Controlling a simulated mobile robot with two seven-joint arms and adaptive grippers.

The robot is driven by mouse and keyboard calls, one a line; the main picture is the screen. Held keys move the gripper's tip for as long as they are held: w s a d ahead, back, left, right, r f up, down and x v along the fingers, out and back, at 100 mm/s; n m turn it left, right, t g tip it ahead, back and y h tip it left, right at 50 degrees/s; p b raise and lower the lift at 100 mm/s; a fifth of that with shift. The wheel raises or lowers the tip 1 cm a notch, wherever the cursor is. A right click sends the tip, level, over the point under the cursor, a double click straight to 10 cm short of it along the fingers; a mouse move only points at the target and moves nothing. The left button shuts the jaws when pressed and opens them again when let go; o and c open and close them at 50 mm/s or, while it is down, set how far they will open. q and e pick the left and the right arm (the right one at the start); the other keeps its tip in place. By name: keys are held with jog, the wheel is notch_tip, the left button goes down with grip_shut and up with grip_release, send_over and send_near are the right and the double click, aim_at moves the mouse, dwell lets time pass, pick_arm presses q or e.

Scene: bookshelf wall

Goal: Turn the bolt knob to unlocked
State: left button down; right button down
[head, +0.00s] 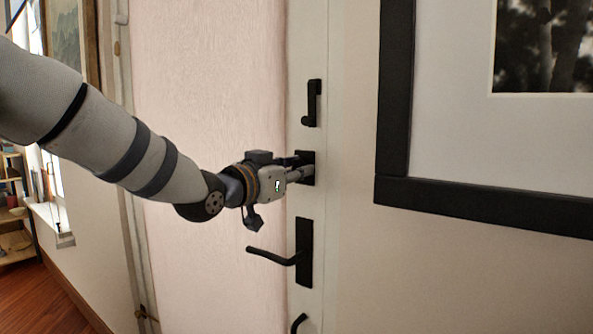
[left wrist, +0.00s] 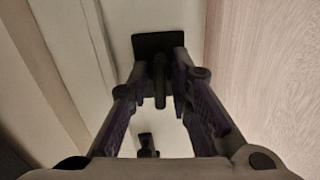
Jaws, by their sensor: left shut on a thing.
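The bolt's black square plate (head: 309,155) sits on the white door stile, in the middle of the head view. My left gripper (head: 303,168) reaches it from the left and covers most of the plate. In the left wrist view the bolt knob (left wrist: 159,88) is a dark narrow bar standing out from the bolt plate (left wrist: 158,44). The fingers of my left gripper (left wrist: 160,85) are on both sides of the bar, shut on it. The exact angle of the knob is hard to judge. My right gripper is in neither view.
A black lever handle (head: 303,254) is mounted below the bolt, and another black fitting (head: 312,103) above it. A black-framed picture (head: 484,205) hangs at the right. At the far left are a window and a small shelf (head: 15,190).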

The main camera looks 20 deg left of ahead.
pick_arm(q)
jog(key=shift+n, duration=0.5)
jog(key=c, duration=1.7)
grip_release()
jog(key=v, duration=1.2)
